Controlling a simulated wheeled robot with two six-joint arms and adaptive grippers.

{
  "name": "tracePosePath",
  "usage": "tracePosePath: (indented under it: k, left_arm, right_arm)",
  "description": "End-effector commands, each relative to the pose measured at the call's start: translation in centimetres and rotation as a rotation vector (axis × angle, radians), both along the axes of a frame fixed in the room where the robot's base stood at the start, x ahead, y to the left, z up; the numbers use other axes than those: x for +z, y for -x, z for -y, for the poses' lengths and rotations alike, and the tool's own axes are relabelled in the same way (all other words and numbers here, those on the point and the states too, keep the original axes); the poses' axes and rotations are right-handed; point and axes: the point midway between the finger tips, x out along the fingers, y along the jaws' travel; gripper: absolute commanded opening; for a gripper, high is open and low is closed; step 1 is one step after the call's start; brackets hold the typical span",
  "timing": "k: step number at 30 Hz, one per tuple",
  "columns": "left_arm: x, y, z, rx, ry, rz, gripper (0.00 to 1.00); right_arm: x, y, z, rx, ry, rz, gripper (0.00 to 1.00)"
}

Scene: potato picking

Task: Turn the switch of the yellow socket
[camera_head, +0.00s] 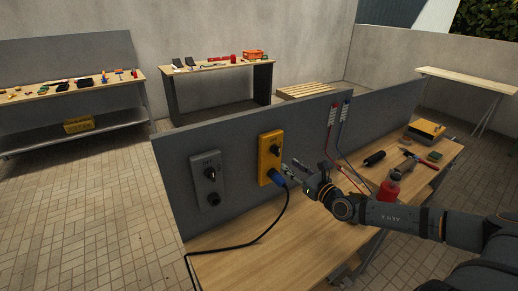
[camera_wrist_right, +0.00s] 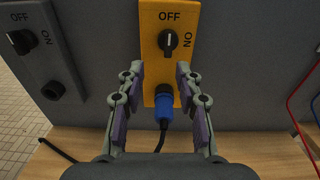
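The yellow socket (camera_head: 270,158) is fixed to the upright grey panel; it also shows in the right wrist view (camera_wrist_right: 151,70). Its black switch knob (camera_wrist_right: 167,40) sits between the OFF mark above and the ON mark at the right, with its white line pointing up toward OFF. A blue plug (camera_wrist_right: 163,104) sits in its lower part, with a black cable hanging from it. My right gripper (camera_wrist_right: 157,72) is open, its fingers either side of the socket's lower half, below the knob, with nothing between them gripped. In the head view it (camera_head: 290,169) is just right of the socket. My left gripper is not in view.
A grey socket (camera_head: 206,180) with its own knob is left of the yellow one. The wooden bench (camera_head: 240,232) below carries the black cable, a red bottle (camera_head: 389,190) and several tools at right. Red and blue cables hang on the panel at right.

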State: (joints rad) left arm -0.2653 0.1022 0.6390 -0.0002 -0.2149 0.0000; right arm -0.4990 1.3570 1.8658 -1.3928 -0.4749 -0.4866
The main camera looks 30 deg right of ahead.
Motion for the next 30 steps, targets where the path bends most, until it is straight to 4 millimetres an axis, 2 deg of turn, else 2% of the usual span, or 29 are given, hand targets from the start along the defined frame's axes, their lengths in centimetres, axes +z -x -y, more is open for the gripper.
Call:
tracePosePath:
  k: [1,3,5,9,12,13,14,18,21,25,30]
  left_arm:
    - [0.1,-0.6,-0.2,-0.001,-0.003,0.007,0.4]
    - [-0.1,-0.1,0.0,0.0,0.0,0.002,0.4]
    - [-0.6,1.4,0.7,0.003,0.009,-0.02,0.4]
    - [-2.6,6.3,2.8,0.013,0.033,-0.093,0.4]
    - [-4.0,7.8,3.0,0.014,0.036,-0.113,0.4]
    - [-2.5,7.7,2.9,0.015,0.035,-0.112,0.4]
    - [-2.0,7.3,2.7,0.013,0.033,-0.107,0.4]
    - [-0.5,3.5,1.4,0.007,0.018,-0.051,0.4]
    - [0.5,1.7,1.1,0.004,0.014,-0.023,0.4]
    - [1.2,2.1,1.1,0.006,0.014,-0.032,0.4]
    - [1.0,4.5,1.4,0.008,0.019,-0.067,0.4]
  right_arm:
    - [0.0,0.0,0.0,0.0,0.0,-0.001,0.35]
    - [-0.1,0.0,0.1,-0.002,-0.001,0.0,0.35]
    - [-0.3,-0.2,0.2,-0.006,-0.001,-0.001,0.35]
    - [-0.6,-1.5,0.3,-0.016,-0.006,0.003,0.35]
    - [-0.6,-2.9,-0.2,-0.003,-0.012,0.009,0.35]
    - [0.4,-3.0,0.2,-0.011,-0.009,0.006,0.35]
    - [0.5,-3.2,0.4,-0.016,-0.01,0.004,0.35]
    - [0.5,-4.4,0.3,-0.016,-0.009,0.003,0.35]
    - [0.4,-5.5,-0.5,-0.003,-0.015,0.003,0.35]
    - [0.3,-7.7,-0.5,-0.006,-0.01,0.004,0.35]
    - [-0.1,-9.7,-0.6,-0.005,-0.006,0.002,0.35]
